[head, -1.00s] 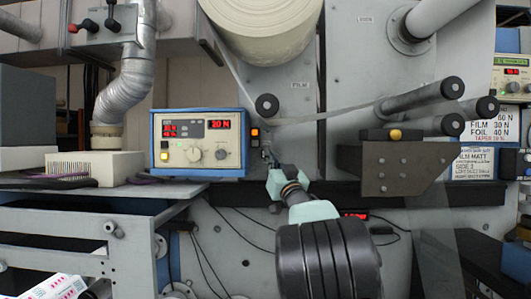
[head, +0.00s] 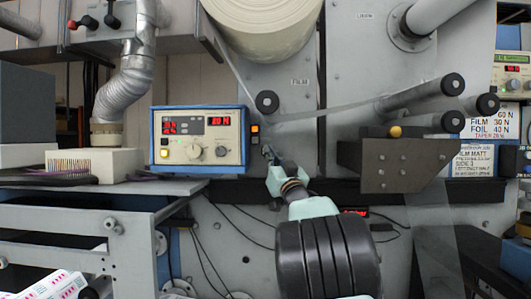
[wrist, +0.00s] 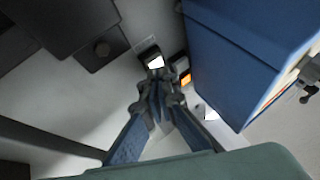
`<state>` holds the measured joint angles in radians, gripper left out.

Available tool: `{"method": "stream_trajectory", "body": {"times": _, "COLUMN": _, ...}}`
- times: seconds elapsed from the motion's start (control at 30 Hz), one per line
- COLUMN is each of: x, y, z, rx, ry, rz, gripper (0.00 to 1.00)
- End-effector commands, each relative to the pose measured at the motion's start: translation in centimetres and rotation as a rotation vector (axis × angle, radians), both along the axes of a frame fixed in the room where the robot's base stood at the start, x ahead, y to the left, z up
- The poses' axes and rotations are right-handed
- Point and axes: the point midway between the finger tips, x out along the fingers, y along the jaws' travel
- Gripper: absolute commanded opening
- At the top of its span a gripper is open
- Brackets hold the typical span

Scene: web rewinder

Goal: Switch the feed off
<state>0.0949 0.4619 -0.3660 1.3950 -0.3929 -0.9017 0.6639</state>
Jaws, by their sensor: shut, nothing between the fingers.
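The feed's controller, a cream and blue box (head: 197,139) with red digits and knobs, stands left of my gripper (head: 268,153) in the head view. A small dark switch block (head: 255,129) with an orange-lit part is on the grey panel, just right of the box. In the wrist view, an orange-lit switch (wrist: 185,79) and a black-framed white one (wrist: 155,61) lie just beyond my shut, empty gripper (wrist: 160,97). The tips are close to them; contact cannot be told. No switch label is readable.
The controller's blue side (wrist: 245,55) is close on the right in the wrist view. A dark bracket (head: 392,165) with a yellow button and several rollers (head: 420,100) stand to the right. The large film roll (head: 265,22) hangs above.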

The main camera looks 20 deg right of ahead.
Motion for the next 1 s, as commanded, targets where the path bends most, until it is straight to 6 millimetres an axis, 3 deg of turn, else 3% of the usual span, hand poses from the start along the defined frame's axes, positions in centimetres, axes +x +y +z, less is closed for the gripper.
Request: {"method": "stream_trajectory", "body": {"times": 1.0, "x": 0.76, "y": -0.29, "z": -0.07, "rx": 0.0, "ry": -0.001, "rz": 0.0, "gripper": 0.0}}
